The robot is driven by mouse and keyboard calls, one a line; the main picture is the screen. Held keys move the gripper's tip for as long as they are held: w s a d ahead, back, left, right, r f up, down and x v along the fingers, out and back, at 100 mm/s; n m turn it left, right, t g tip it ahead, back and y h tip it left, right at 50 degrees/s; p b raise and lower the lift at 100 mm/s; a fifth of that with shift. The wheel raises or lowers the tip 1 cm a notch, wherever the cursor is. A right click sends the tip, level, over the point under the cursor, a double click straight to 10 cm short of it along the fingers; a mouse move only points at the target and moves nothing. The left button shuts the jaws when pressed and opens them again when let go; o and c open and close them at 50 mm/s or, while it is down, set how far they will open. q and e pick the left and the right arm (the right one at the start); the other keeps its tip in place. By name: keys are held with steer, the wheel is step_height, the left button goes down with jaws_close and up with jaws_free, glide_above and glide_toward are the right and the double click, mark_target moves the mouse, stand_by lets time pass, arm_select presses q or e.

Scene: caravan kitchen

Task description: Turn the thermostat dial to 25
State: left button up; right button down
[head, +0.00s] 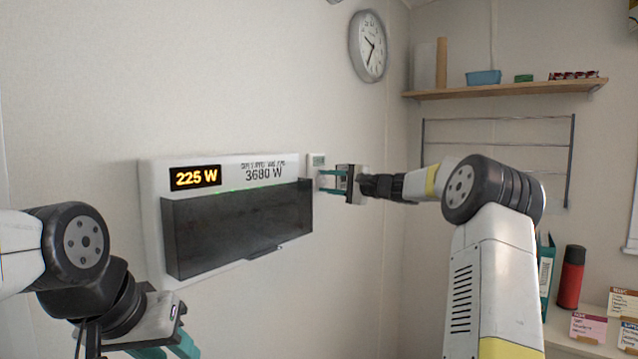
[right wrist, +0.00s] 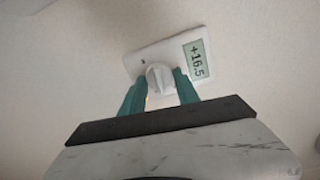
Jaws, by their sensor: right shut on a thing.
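The thermostat (head: 317,160) is a small white wall unit just right of the large power panel. In the right wrist view its white dial (right wrist: 159,78) sits on the plate, and its display (right wrist: 196,59) reads +16.5. My right gripper (head: 322,180) is at the thermostat, and in the right wrist view its teal fingers (right wrist: 160,92) are on either side of the dial, shut on it. My left gripper (head: 168,352) is at the lower left, away from the thermostat, its fingers cut off by the frame's bottom edge.
A white power panel (head: 150,205) with a dark cover shows 225 W and 3680 W, close left of the thermostat. A clock (head: 369,46) hangs above. A shelf (head: 500,88) and wire rack (head: 500,118) are on the right wall. A red bottle (head: 571,278) stands lower right.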

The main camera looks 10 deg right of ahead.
steer(key=m, duration=1.2)
steer(key=shift+a+f+m, duration=0.1)
steer(key=shift+f+m, duration=0.15)
steer(key=shift+m, duration=0.15)
steer(key=shift+s+m, duration=0.1)
steer(key=shift+m, duration=1.9)
steer(key=c, duration=0.9)
jaws_free()
steer(key=shift+s, duration=0.1)
